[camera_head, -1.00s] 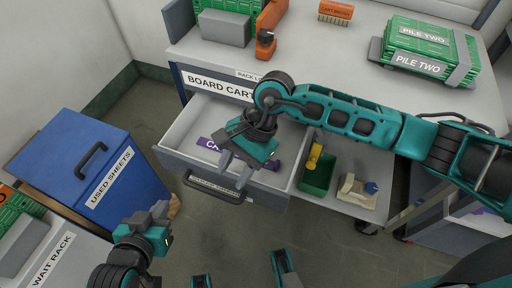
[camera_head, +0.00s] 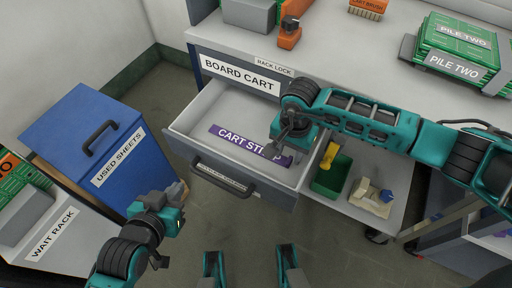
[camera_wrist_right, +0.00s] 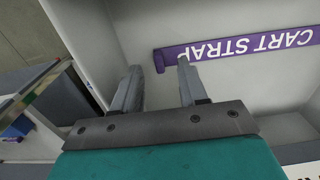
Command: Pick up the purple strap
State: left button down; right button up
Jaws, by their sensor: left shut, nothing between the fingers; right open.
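The purple strap (camera_head: 239,143), lettered CART STRAP, lies flat in the open drawer (camera_head: 190,122) of the board cart. My right gripper (camera_head: 284,150) is above the strap's right end and hides part of its lettering. In the right wrist view the strap (camera_wrist_right: 250,47) runs across the upper right, with its end close to the fingertips. My right gripper (camera_wrist_right: 158,75) is open, with nothing between its fingers. My left gripper (camera_head: 162,200) is shut and empty, low at the left, in front of the blue used sheets box (camera_head: 75,150).
A green bin (camera_head: 331,174) with a yellow-handled tool stands right of the drawer. Pile two (camera_head: 455,62) sits on the cart top, with an orange brush (camera_head: 367,8) near the back edge. The wait rack (camera_head: 50,235) is at lower left.

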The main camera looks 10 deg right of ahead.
aim_at(288, 162)
notch_tip(288, 162, down, 4)
jog(key=shift+d+r+b, duration=0.1)
jog(key=shift+b, duration=0.25)
grip_shut()
